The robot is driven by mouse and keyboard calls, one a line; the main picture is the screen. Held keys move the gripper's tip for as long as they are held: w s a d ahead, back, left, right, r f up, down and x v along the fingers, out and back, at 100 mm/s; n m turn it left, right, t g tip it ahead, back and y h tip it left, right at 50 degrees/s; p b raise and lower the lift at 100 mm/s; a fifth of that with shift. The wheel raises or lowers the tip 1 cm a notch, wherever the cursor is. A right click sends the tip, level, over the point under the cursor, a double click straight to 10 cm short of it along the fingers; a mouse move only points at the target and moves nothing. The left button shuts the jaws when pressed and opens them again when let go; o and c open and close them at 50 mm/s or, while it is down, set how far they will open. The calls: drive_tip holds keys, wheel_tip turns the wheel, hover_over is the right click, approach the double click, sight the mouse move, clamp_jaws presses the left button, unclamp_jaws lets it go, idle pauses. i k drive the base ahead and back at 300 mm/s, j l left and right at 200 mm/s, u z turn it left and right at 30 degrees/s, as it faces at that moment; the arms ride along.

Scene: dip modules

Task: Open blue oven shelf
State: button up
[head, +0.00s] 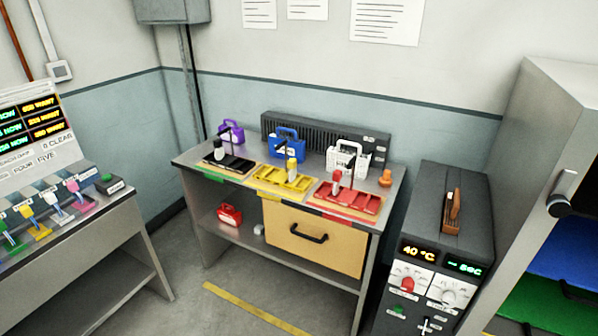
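A tall light grey cabinet (525,190), which looks like the oven, stands at the right edge and is cut off by the frame. A blue shelf (567,250) shows in its front, with a green shelf (550,305) below it. A dark handle or knob (560,205) sticks out above the blue shelf. Another dark handle (580,292) shows between the blue and green shelves. I cannot tell how far the blue shelf sits out, as much of it is outside the frame. My gripper is not in view.
A dark control unit (425,235) with a 40 °C display stands left of the cabinet. The middle table (190,160) holds coloured trays, and its wooden drawer (315,240) looks shut. A sloped panel bench (110,215) is at left. Floor (215,265) is clear in front.

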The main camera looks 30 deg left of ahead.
sight(569, 255)
drive_tip(key=u, duration=1.3)
drive_tip(key=z, duration=1.95)
drive_tip(key=i+l+u, duration=0.15)
drive_tip(key=u, duration=0.15)
drive_tip(key=i+l+u, duration=0.25)
drive_tip(key=l, duration=0.3)
